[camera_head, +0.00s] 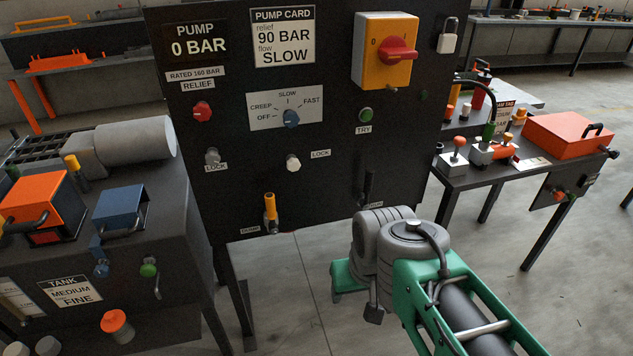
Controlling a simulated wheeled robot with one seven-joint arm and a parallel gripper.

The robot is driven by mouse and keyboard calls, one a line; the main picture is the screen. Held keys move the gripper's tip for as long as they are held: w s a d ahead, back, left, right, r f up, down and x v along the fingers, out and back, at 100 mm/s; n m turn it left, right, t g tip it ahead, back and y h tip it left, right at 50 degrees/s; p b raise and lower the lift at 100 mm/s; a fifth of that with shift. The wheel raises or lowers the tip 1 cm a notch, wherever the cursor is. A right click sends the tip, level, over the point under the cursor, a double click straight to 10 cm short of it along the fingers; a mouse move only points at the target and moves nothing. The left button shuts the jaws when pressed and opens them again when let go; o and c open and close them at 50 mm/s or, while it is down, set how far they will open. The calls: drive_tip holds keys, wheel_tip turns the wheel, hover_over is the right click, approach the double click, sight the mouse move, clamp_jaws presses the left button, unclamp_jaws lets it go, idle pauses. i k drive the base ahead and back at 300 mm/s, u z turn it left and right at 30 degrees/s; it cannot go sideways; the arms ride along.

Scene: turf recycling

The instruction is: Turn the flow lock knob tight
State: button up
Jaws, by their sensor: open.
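The flow lock knob (293,162) is a small pale knob on the dark upright panel, left of a LOCK label and below the blue flow dial (290,118). The dial's scale plate reads OFF, CREEP, SLOW and FAST. Its pointer is too small to read surely. A greyer lock knob (212,157) sits to the left, under the red relief knob (202,111). How tight either lock knob is cannot be seen. My gripper (374,309) is low in front of the panel, right of and below the flow lock knob, clear of it. It is open and mostly hidden by my arm.
The pump card (283,37) reads relief 90 BAR, flow SLOW; the display (196,41) reads 0 BAR. An orange-handled dump lever (270,212) and a dark lever (367,188) stick out below. A tank bench (185,225) stands left, a tool table (465,178) right.

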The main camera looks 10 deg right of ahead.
sight(294, 164)
drive_tip(key=u, duration=0.35)
drive_tip(key=k, duration=0.5)
drive_tip(key=u, duration=1.05)
drive_tip(key=i, duration=1.2)
drive_tip(key=z, duration=0.65)
